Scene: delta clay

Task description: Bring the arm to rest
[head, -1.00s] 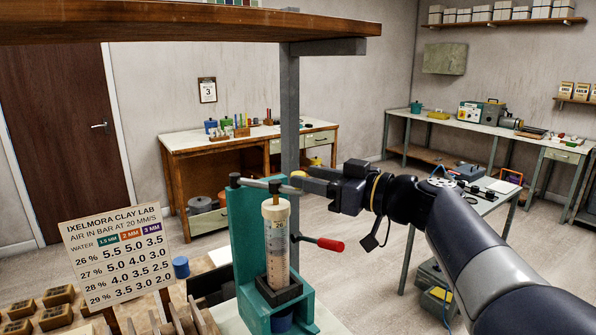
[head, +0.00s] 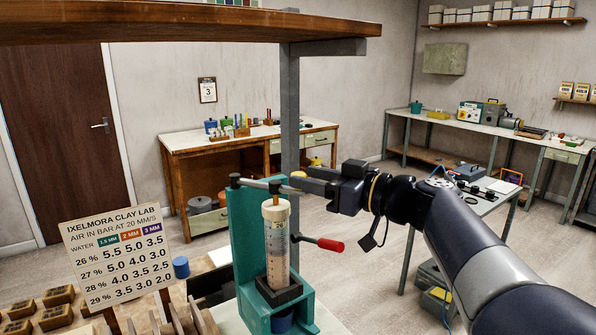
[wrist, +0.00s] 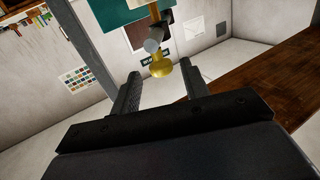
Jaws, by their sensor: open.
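My arm reaches in from the lower right of the head view. My gripper (head: 308,180) is at its end, pointing left, just right of the top of the teal press stand. In the wrist view my gripper (wrist: 160,92) shows two dark fingers, apart, with nothing held between them. A yellow knob (wrist: 162,70) on a grey rod shows beyond the fingertips. In the head view the knob (head: 296,175) sits at the end of the grey lever (head: 258,184), close to the fingertips; I cannot tell whether they touch.
The teal stand (head: 243,235) holds an upright clay-filled cylinder (head: 277,245), with a red-handled crank (head: 329,245) beside it. A wooden shelf (head: 190,22) overhangs above. A lab sign (head: 117,250) stands at left. A grey post (head: 290,110) rises behind the stand. Open floor lies beyond.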

